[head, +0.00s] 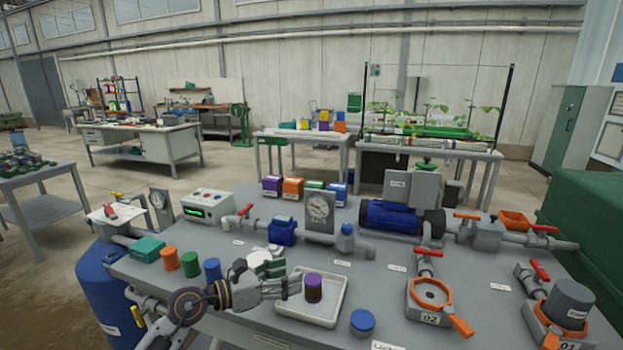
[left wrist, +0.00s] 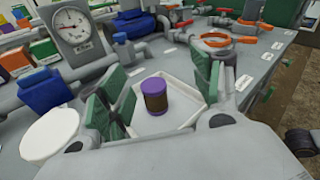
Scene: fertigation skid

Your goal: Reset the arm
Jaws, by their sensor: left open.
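My left arm comes in low from the left in the head view. Its gripper (head: 289,284) is over the left edge of a white tray (head: 330,316). In the left wrist view the green-padded fingers (left wrist: 160,98) are spread wide and nothing is between the pads. A dark cylinder with a purple lid (head: 314,288) stands upright in the tray, ahead of the fingers; it also shows in the left wrist view (left wrist: 154,95). I cannot tell how far the fingertips are from it. My right gripper is not in view.
Orange (head: 170,259), green and blue cylinders stand left of my gripper. A blue-lidded jar (head: 362,323) stands right of the tray. A gauge (head: 319,208), blue pump (head: 391,217) and red-handled valves (head: 428,251) line the back and right. Bare tabletop lies between tray and valves.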

